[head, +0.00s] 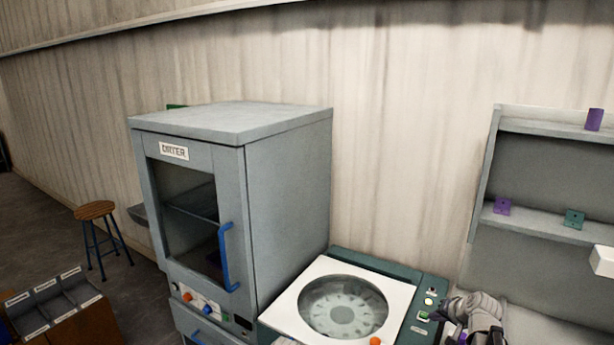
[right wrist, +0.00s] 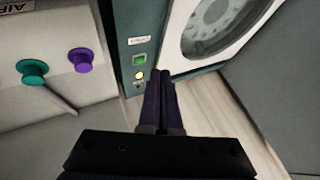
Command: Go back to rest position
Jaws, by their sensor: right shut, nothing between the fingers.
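My right gripper (right wrist: 160,82) is shut and empty in the right wrist view, its two dark fingers side by side. Its fingertips show just below a small panel with a green button (right wrist: 140,60) and a lit yellow button (right wrist: 139,75); whether they touch it I cannot tell. In the head view my right gripper (head: 466,335) is at the bottom edge, beside the green machine's button panel (head: 427,305), partly cut off. My left gripper is not in view.
A grey dryer cabinet (head: 290,180) with a blue handle stands closed left of the white-topped round-window machine (head: 300,300). Shelves (head: 545,127) with small purple and green plates are at right. A stool (head: 94,210) and a divided box (head: 85,325) are at left. Teal (right wrist: 33,72) and purple (right wrist: 80,60) knobs show in the wrist view.

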